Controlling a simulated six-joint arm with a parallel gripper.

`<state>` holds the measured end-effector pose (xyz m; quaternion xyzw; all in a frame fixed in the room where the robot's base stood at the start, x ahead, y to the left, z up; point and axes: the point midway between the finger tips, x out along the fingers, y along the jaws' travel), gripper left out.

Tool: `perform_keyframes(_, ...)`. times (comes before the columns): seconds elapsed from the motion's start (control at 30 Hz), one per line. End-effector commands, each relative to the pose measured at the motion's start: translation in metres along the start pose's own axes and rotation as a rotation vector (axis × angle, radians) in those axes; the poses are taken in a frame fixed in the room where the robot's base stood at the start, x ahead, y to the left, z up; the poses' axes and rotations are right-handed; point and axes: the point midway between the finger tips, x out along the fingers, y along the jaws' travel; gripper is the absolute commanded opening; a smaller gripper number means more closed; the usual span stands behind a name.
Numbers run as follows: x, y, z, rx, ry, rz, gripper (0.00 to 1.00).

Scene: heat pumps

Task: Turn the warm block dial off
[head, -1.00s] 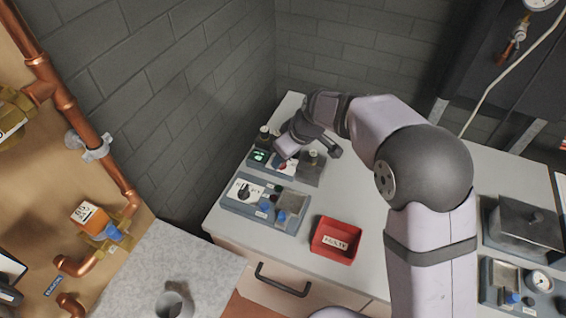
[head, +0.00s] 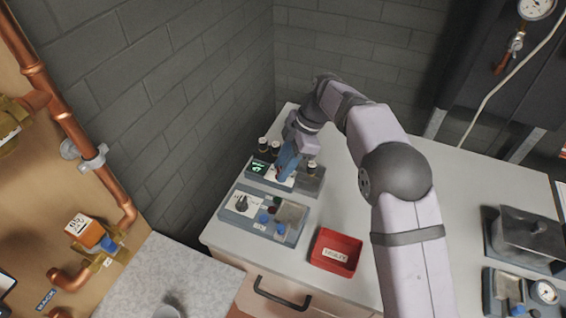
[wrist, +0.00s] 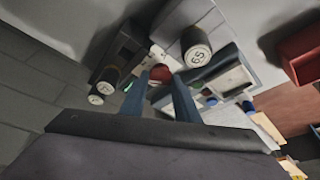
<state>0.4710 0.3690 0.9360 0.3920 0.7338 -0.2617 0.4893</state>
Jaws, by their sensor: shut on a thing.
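The warm block unit stands at the back left of the bench, with a green-lit display (head: 258,167) and a grey block (head: 311,183) beside its dial plate. My gripper (head: 284,176) points down at this unit, its blue fingers over the dial area and hiding the dial in the head view. In the wrist view my gripper (wrist: 160,82) has its two fingers on either side of the red dial (wrist: 159,97), shut on it. The dial's pointer and setting cannot be made out.
Dark vials (head: 263,144) stand behind the unit, and a vial marked 65 (wrist: 197,55) is close to the fingers in the wrist view. A second unit with a black dial (head: 241,204) sits in front. A red tray (head: 336,252) lies to the right; the bench (head: 365,215) around it is clear.

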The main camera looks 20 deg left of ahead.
Motion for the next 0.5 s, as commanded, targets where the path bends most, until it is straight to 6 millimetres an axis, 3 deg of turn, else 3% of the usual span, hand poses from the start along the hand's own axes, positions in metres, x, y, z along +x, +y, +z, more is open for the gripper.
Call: perform_keyframes(0.5,-0.0019,0.0028,-0.0012,-0.356,-0.002,-0.149,0.06)
